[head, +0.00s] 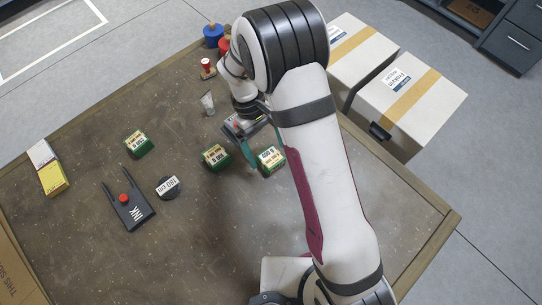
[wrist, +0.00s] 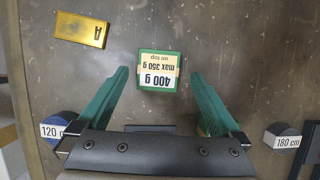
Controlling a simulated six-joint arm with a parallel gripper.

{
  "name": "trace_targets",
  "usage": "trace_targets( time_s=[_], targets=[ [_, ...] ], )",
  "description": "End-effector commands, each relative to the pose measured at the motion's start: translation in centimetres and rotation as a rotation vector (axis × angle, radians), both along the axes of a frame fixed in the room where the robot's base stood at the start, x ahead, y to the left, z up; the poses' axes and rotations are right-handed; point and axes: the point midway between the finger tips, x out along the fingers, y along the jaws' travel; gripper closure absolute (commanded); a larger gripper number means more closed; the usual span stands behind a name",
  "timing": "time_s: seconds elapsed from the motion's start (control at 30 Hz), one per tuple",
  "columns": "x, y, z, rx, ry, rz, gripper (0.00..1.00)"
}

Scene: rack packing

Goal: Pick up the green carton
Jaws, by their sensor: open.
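Three green cartons with pale labels stand on the brown table in the head view: one at the left (head: 138,144), one in the middle (head: 214,157) and one at the right (head: 270,160). My gripper (head: 263,143) is open just above the right one, partly hidden by my arm. In the wrist view a green carton (wrist: 158,70) labelled "400 g, max 350 g on top" lies ahead, between the lines of my open teal fingers (wrist: 159,76). The fingers are apart from its sides. Part of another green and yellow thing shows behind the right finger.
A yellow box (head: 53,182), a dark tool with a red knob (head: 129,212) and a black labelled disc (head: 168,187) lie at left. A small tube (head: 208,103), a red-topped piece (head: 207,68) and a blue cylinder (head: 213,36) stand behind. White boxes (head: 398,100) are beyond the table.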

Motion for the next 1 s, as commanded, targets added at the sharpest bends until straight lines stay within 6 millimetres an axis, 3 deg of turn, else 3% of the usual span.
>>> trace_targets(
  time_s=[0.17, 0.4, 0.9, 1.0],
  targets=[
    [-0.8, -1.1, -2.9, -0.001, 0.002, 0.0, 0.0],
    [-0.9, -1.2, -3.2, 0.0, 0.0, -0.001, 0.0],
    [-0.9, -1.2, -3.2, 0.0, 0.0, -0.001, 0.88],
    [-0.9, -1.2, -3.2, 0.0, 0.0, -0.001, 1.0]
  ],
)
